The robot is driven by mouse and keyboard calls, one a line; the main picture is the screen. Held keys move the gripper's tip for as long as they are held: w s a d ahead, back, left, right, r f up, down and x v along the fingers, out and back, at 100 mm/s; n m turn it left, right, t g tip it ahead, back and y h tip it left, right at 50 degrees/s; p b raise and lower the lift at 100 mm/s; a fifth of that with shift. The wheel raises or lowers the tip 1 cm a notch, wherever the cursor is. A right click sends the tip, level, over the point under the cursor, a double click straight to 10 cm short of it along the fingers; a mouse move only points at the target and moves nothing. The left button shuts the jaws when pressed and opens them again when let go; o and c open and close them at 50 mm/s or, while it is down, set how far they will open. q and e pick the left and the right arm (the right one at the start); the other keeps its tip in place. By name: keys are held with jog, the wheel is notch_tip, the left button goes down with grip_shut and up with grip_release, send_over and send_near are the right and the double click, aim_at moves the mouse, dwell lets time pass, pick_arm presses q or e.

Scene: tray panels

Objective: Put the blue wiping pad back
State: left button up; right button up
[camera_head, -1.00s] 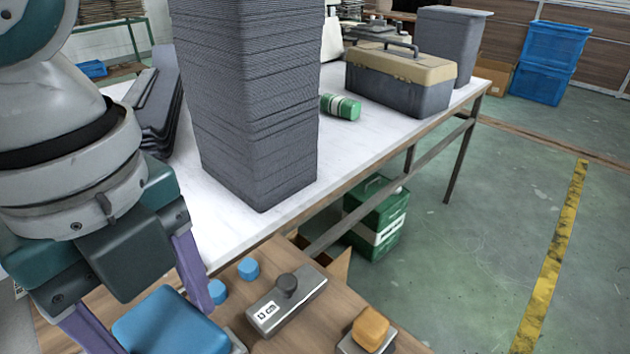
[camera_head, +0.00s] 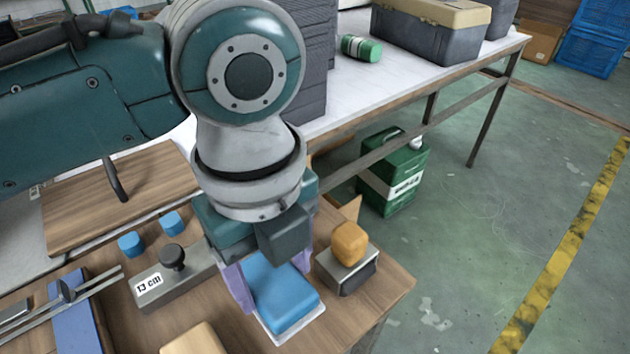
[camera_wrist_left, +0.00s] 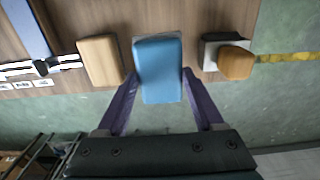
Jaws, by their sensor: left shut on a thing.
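The blue wiping pad (camera_head: 287,302) is a rounded block between the purple fingers of my left gripper (camera_head: 276,284). It lies over a thin light plate (camera_head: 300,322) at the bench's front edge; the plate's rim shows past the pad. I cannot tell whether the pad rests on the plate or hovers just above it. In the left wrist view, the pad (camera_wrist_left: 158,72) sits between both fingers (camera_wrist_left: 159,84), with the grey plate edge (camera_wrist_left: 136,40) behind it. My right gripper is not in view.
An orange block (camera_head: 350,243) on a grey holder stands right of the pad. A grey block with a black knob (camera_head: 178,278) and two blue cylinders (camera_head: 132,244) are to the left. A tan wooden block (camera_head: 196,340) lies in front. The bench edge is close.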

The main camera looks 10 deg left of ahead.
aim_at(279, 304)
pick_arm(q)
notch_tip(279, 304, down, 7)
jog(key=shift+r+b, duration=0.2)
jog(key=shift+b, duration=0.6)
jog(key=shift+f, duration=0.1)
jog(key=o, duration=1.2)
